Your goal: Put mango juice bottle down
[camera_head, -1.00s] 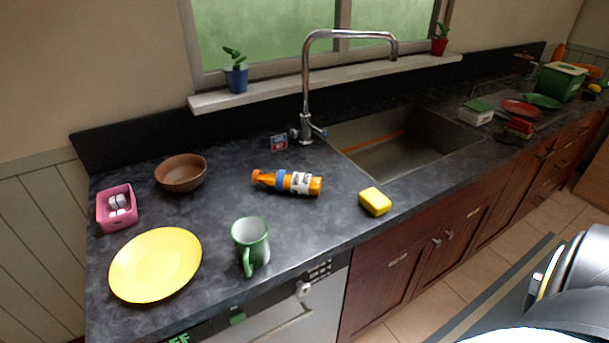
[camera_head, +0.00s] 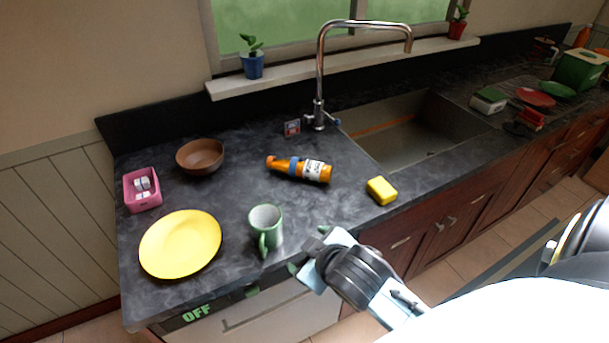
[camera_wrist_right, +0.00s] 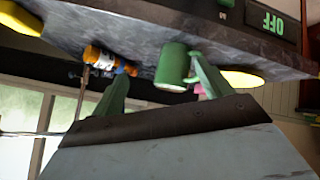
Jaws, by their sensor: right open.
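The mango juice bottle (camera_head: 299,169), orange with a blue band and a white label, lies on its side on the dark countertop (camera_head: 245,205), between the brown bowl and the yellow sponge. It also shows in the right wrist view (camera_wrist_right: 106,61), which is upside down. My right gripper (camera_head: 307,250) is at the counter's front edge, just right of the green mug. Its green fingers (camera_wrist_right: 158,92) are spread and hold nothing; the mug appears between them in the wrist view. The bottle is farther back, apart from the gripper. My left gripper is not in view.
The green mug (camera_head: 266,227) and yellow plate (camera_head: 180,244) stand near the front edge. The sink (camera_head: 410,135) and faucet (camera_head: 320,75) are behind right.

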